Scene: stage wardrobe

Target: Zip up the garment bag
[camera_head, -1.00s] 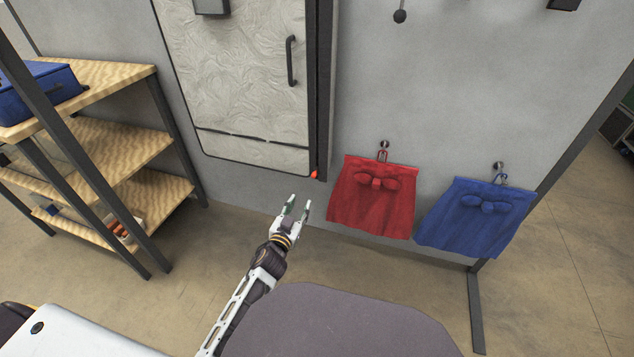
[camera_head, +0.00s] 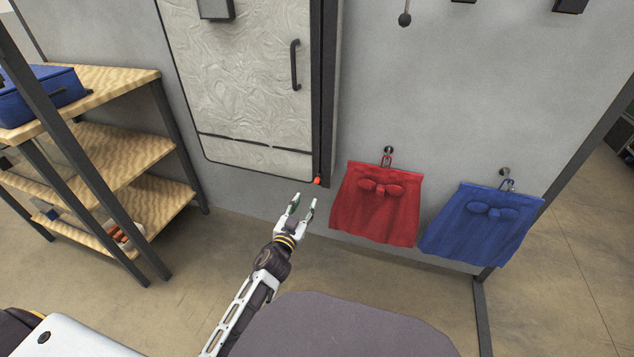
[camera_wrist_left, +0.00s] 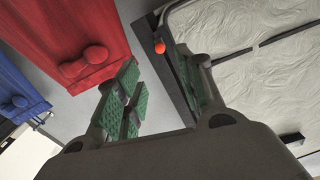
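The garment bag (camera_head: 245,85) hangs on the grey wall, pale and crinkled with a dark trim and a black handle. A dark zipper strip runs down its right edge. The red zipper pull (camera_head: 317,180) sits at the bottom of that strip. In the left wrist view the red pull (camera_wrist_left: 160,47) lies beyond the fingertips, between them in the picture. My left gripper (camera_head: 302,205) is open and empty, just below and slightly left of the pull, apart from it. Its green finger pads show in the left wrist view (camera_wrist_left: 165,100). My right gripper is not in view.
A red skirt (camera_head: 375,205) and a blue skirt (camera_head: 480,225) hang on hooks to the right of the bag. A wooden shelf unit (camera_head: 120,145) with a blue case (camera_head: 40,95) stands at the left. The floor below the bag is clear.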

